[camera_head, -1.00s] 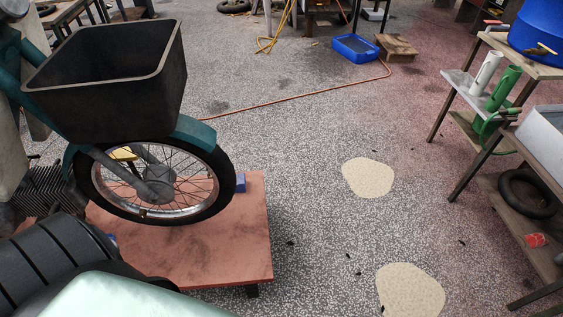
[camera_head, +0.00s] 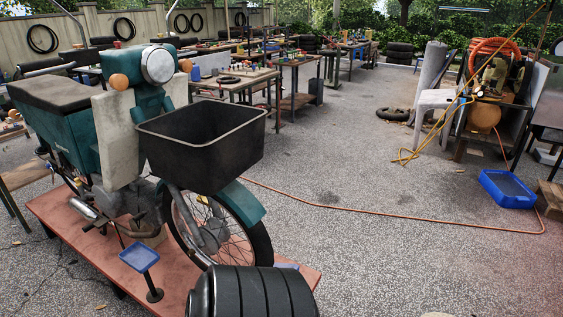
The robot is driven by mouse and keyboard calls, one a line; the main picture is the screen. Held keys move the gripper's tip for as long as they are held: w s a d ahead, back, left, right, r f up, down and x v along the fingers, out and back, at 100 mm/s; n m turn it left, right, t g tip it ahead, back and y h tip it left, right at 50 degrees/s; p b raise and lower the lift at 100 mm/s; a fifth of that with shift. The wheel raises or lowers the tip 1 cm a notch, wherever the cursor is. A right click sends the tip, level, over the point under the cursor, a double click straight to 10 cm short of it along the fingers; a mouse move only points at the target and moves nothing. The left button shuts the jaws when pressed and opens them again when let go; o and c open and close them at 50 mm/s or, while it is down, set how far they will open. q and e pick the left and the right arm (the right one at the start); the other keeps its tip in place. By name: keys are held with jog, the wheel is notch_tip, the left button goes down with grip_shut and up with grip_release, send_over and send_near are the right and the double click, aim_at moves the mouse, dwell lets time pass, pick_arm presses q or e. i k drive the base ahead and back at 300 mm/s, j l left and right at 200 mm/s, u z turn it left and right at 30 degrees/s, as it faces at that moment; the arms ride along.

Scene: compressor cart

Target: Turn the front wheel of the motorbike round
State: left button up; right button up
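A teal motorbike (camera_head: 120,110) with a round headlamp and a black front box (camera_head: 203,140) stands upright on a low reddish platform (camera_head: 60,212) at the left. Its spoked front wheel (camera_head: 255,245) shows below the box, under a teal mudguard (camera_head: 245,203). The box hides the wheel's top, and a black ribbed rounded form (camera_head: 255,292) in the foreground hides part of its lower edge. I cannot tell whether the wheel touches the platform. Neither of my grippers is in view.
A blue-topped stand (camera_head: 140,258) is beside the bike. An orange hose (camera_head: 400,213) crosses the floor toward a blue tray (camera_head: 507,188) and a compressor cart (camera_head: 483,115). Workbenches (camera_head: 245,78) line the back. The middle floor is mostly clear.

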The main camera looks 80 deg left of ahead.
aim_at(262, 249)
jog(key=i+u, duration=0.45)
jog(key=i+l+u, duration=0.15)
jog(key=i+u, duration=0.15)
jog(key=u, duration=0.15)
jog(key=i+u, duration=0.2)
jog(key=u, duration=0.25)
jog(key=i+u, duration=0.25)
jog(key=u, duration=0.25)
jog(key=i+l+u, duration=0.1)
jog(key=u, duration=0.35)
jog(key=i+l+u, duration=0.2)
jog(key=u, duration=0.3)
jog(key=i+l+u, duration=0.25)
jog(key=u, duration=0.2)
